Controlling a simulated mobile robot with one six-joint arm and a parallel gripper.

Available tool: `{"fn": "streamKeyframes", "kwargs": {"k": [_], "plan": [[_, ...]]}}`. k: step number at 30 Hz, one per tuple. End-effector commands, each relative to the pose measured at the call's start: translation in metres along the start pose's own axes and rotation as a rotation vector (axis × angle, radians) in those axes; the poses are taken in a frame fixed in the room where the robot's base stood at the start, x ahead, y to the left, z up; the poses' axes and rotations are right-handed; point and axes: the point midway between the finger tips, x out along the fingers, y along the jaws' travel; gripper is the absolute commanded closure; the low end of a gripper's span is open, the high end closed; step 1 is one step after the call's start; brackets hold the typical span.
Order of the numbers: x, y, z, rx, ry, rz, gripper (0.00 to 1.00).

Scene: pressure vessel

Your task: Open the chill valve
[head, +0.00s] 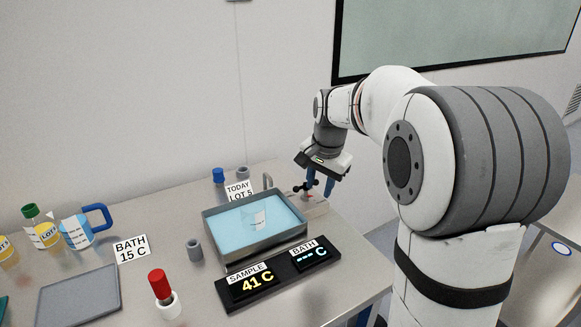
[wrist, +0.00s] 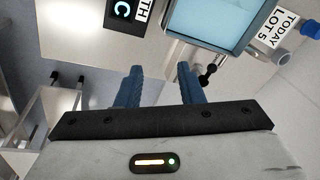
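The chill valve (head: 303,188) shows as a small dark handle with round ends on a pale block at the right end of the water bath (head: 255,245). In the wrist view the dark valve handle (wrist: 208,75) lies just right of the right finger, outside the gap. My gripper (head: 320,184) points down over the table's right side, close to the valve. In the wrist view its blue fingers (wrist: 160,70) are apart with nothing between them. A finger partly covers the valve in the head view; whether they touch cannot be told.
A display panel (head: 280,272) reads SAMPLE 41 C and BATH dashes. A TODAY LOT 5 card (head: 239,190) and a blue-capped item (head: 218,175) stand behind the bath. A red-topped tool (head: 158,283), grey tray (head: 80,296), blue-handled jug (head: 76,232) and bottles are left.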

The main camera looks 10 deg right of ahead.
Motion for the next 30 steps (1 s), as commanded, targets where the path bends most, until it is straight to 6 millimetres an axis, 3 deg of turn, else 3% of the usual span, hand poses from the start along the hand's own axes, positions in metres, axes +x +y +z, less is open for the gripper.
{"fn": "streamKeyframes", "kwargs": {"k": [1, 6, 12, 20, 30], "plan": [[0.003, -0.016, -0.017, 0.058, -0.007, 0.001, 0.66], [0.021, -0.056, -0.06, 0.25, -0.021, -0.004, 0.66], [0.04, -0.082, -0.088, 0.394, -0.031, -0.005, 0.66], [0.059, -0.09, -0.095, 0.44, -0.035, -0.005, 0.66], [0.111, -0.091, -0.093, 0.437, -0.035, -0.005, 0.66]]}}
